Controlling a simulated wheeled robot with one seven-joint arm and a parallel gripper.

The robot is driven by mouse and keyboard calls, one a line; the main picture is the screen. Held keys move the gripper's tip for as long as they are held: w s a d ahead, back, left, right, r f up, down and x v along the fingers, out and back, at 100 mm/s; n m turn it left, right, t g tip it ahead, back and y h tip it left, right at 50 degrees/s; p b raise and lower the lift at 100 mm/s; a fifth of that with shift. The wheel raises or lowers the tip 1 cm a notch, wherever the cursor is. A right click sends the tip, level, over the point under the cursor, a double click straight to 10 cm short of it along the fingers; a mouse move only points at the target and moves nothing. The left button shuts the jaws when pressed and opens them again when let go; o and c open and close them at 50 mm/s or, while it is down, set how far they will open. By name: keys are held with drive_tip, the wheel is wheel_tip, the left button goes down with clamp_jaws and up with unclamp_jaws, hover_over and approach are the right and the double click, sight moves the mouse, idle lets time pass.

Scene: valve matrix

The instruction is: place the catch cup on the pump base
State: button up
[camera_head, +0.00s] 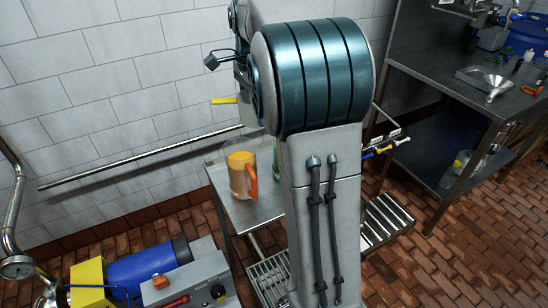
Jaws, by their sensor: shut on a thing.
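An orange mug-like cup (241,175) with a handle on its right stands upright at the left of a small metal table. I cannot tell whether it is the catch cup. The blue pump motor (140,273) with a yellow end lies at the bottom left. A grey box (200,283) with a dark knob and a red handle is beside it. I cannot make out which surface is the pump base. My gripper is not visible, and neither is anything it holds. My large teal and grey arm and body parts fill the middle and hide what is behind them.
The small metal table (258,218) has bare room at its front. A long pipe (140,158) runs along the tiled wall. A steel bench (440,85) at the right holds a funnel (495,88).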

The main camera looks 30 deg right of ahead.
drive_tip(key=shift+w+f, duration=0.1)
drive_tip(key=shift+w, duration=0.2)
wheel_tip(320, 180, down, 18)
drive_tip(key=shift+d+r, duration=0.1)
drive_tip(key=shift+r, duration=0.05)
drive_tip(key=o, duration=1)
